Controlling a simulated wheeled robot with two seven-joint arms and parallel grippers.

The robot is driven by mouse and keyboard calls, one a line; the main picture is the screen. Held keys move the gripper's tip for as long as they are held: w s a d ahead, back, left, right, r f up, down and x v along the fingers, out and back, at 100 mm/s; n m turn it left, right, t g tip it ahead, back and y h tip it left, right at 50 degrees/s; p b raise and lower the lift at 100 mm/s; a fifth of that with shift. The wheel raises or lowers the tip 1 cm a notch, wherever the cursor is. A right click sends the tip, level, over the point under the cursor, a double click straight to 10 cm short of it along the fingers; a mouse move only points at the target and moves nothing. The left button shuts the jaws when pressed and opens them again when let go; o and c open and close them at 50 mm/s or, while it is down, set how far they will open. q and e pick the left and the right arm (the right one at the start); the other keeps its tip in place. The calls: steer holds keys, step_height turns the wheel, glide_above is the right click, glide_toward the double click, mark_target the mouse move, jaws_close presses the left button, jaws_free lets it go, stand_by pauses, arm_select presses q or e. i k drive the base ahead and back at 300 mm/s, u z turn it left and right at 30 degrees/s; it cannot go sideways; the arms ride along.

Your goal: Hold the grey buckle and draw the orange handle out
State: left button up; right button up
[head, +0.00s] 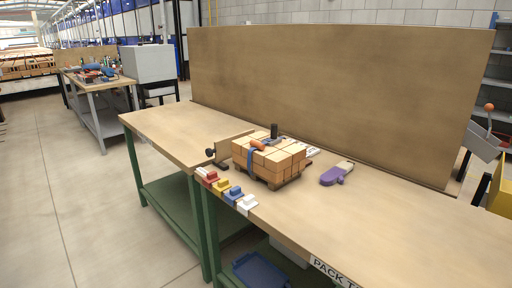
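A blue strap (250,159) runs down the stack's front left side. The orange handle (258,145) lies on top of the stack, near the strap's upper end. A dark grey piece (274,131) stands up on the top just behind it; it is too small to tell whether this is the grey buckle. Neither of my grippers is in view.
Small red, yellow, blue and white blocks (222,185) line the bench's front edge. A purple tool (336,174) lies right of the stack. A tall brown panel (330,95) closes off the back. The bench top (410,221) is clear at the right.

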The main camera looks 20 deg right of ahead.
mark_target(261, 146)
steer(key=u, duration=0.5)
steer(key=k, duration=1.15)
steer(key=u, duration=0.7)
steer(key=i, duration=1.35)
steer(key=z, duration=0.45)
steer(key=i, duration=1.95)
steer(key=z, duration=2.05)
steer(key=i, duration=0.85)
steer(key=z, duration=0.75)
steer(key=k, duration=0.5)
steer(key=i, duration=0.5)
steer(key=z, duration=0.05)
